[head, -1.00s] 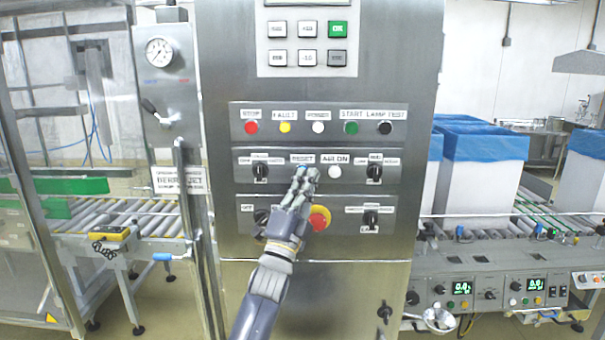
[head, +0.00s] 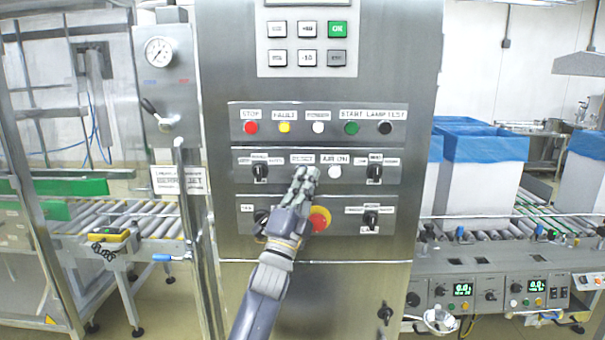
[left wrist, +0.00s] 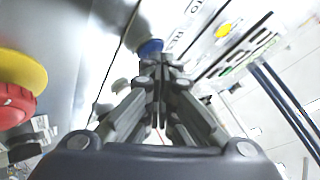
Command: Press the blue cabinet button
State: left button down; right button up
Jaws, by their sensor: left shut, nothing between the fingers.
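The blue button (left wrist: 150,47) shows in the left wrist view, just beyond my fingertips. In the head view it is hidden behind my left gripper (head: 304,174), under the RESET label (head: 302,159) in the middle row of the steel cabinet (head: 330,85). My left gripper is shut and empty, and its tips also show in the left wrist view (left wrist: 160,66). The tips are at or very close to the button; I cannot tell whether they touch or whether it is pushed in. My right gripper is not in view.
A red emergency knob on a yellow ring (head: 319,219) sits just below and right of my fingers. A white AIR ON button (head: 335,172) and black selector knobs (head: 375,173) are beside them. Roller conveyors (head: 150,222) flank the cabinet.

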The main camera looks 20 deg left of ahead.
pick_arm(q)
jog(key=shift+s+d+p, duration=0.15)
jog(key=shift+s+p, duration=0.15)
jog(key=shift+s, duration=0.45)
jog(key=shift+s, duration=0.1)
jog(key=shift+s+d+p, duration=0.25)
jog(key=shift+s+p, duration=0.1)
jog(key=shift+s, duration=0.4)
jog(key=shift+s+d+p, duration=0.2)
jog(key=shift+s+p, duration=0.1)
jog(key=shift+s, duration=0.5)
jog(key=shift+s+d+p, duration=0.25)
jog(key=shift+s+p, duration=0.1)
jog(key=shift+s, duration=0.4)
jog(key=shift+f, duration=0.1)
